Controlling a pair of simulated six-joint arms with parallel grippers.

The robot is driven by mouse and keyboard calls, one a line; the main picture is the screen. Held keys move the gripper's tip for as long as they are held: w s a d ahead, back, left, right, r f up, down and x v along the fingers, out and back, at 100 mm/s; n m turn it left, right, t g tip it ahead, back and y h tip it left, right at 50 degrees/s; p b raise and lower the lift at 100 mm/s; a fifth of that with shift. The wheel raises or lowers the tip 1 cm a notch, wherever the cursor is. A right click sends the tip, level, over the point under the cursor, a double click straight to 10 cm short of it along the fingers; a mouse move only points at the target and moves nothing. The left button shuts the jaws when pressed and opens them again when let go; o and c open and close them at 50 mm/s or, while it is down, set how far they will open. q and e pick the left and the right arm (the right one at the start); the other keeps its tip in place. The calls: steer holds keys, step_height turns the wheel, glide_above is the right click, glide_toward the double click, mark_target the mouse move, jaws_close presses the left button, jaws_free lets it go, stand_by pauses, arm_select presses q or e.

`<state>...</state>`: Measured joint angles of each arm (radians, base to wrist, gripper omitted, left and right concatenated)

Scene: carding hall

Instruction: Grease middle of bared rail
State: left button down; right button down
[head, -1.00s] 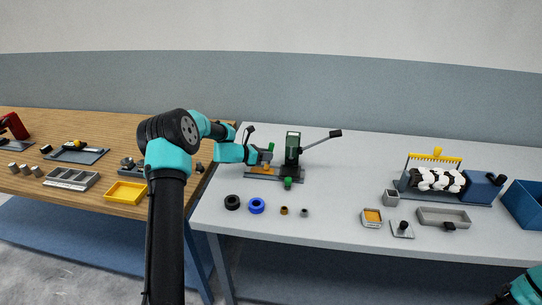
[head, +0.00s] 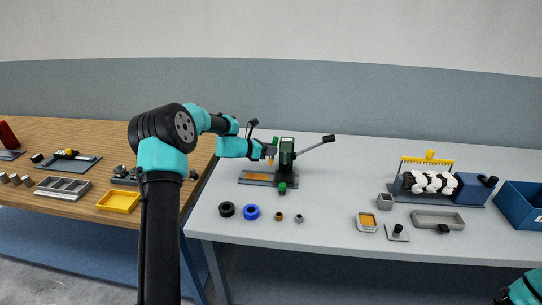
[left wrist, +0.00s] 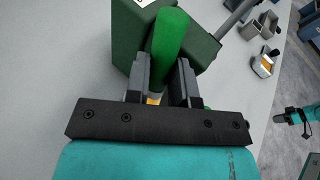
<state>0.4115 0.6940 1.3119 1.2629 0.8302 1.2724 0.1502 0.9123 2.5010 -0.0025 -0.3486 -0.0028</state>
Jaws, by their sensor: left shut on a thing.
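My left gripper (head: 270,152) is shut on a green-handled tool (left wrist: 170,40), which stands roughly upright between its fingers. An orange end (head: 270,162) shows below the fingers in the head view. It hangs a little above the base plate, close beside the dark green lever device (head: 287,150). A flat rail-like strip (head: 257,177) of orange-brown lies bare on the plate's left part. I cannot tell whether grease is on it. My right gripper (left wrist: 283,117) shows small at the left wrist view's right edge; its jaws are unclear.
The lever (head: 318,145) sticks out to the right. A green knob (head: 282,188) is at the plate's front. Black and blue rings (head: 251,212) lie in front. A tin with orange content (head: 367,219) stands to the right. The table between is clear.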

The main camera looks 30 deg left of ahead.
arm_select(q)
steer(key=shift+r, duration=1)
steer(key=shift+f, duration=0.1)
